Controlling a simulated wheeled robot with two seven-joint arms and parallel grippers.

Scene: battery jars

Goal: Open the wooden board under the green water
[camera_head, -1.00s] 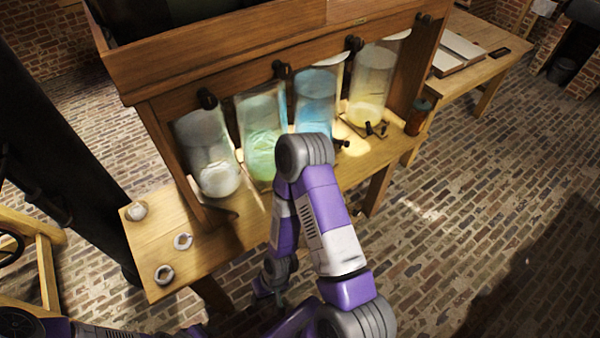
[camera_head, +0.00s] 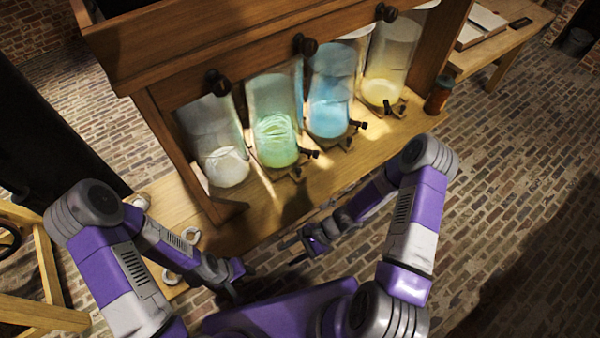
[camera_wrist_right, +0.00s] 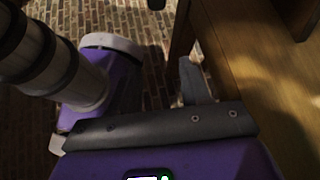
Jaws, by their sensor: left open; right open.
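The jar of green water (camera_head: 275,125) stands on the wooden bench in the head view, second from the left in a row of jars. A small wooden board (camera_head: 280,173) with a dark handle (camera_head: 308,153) sits at its base. My right gripper (camera_head: 296,252) is open and empty, low in front of the bench's front edge and apart from the board. One of its fingers shows in the right wrist view, beside the wooden bench edge. My left gripper (camera_head: 242,284) is open and empty, further left and near the bench's front left part.
A clear-white jar (camera_head: 213,135), a blue jar (camera_head: 331,90) and a yellow jar (camera_head: 388,60) flank the green one. Dark knobs line the wooden frame (camera_head: 190,55) above. An amber jar (camera_head: 438,95) stands at right.

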